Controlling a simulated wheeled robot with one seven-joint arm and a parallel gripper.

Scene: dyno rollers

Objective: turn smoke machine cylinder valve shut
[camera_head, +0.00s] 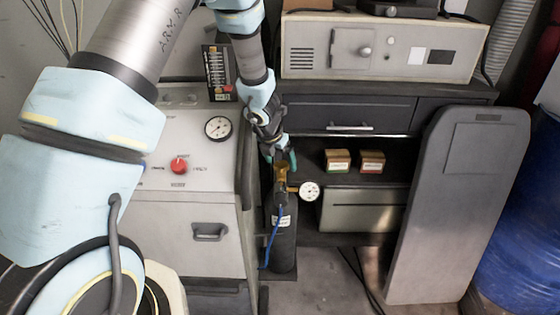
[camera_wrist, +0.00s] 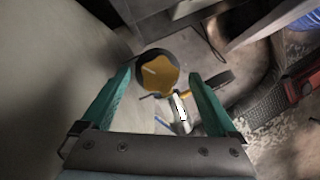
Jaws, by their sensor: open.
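The dark cylinder (camera_head: 282,240) stands upright beside the grey machine cabinet, with a brass valve (camera_head: 281,172) on top. A round white gauge (camera_head: 309,191) sticks out to the right of the valve, and a blue hose (camera_head: 274,238) runs down the cylinder. My gripper (camera_head: 281,157) points down just above the valve. In the wrist view the star-shaped brass valve handle (camera_wrist: 157,76) appears between the teal fingertips of my gripper (camera_wrist: 160,74), which are apart, with gaps on both sides. I cannot tell how far below the tips the handle lies.
The cabinet (camera_head: 190,235) with a red knob (camera_head: 179,166) stands close on the left. Two small boxes (camera_head: 338,160) (camera_head: 372,161) sit on a shelf behind. A grey panel (camera_head: 450,220) leans at the right, near a blue drum (camera_head: 520,260). Cables lie on the floor.

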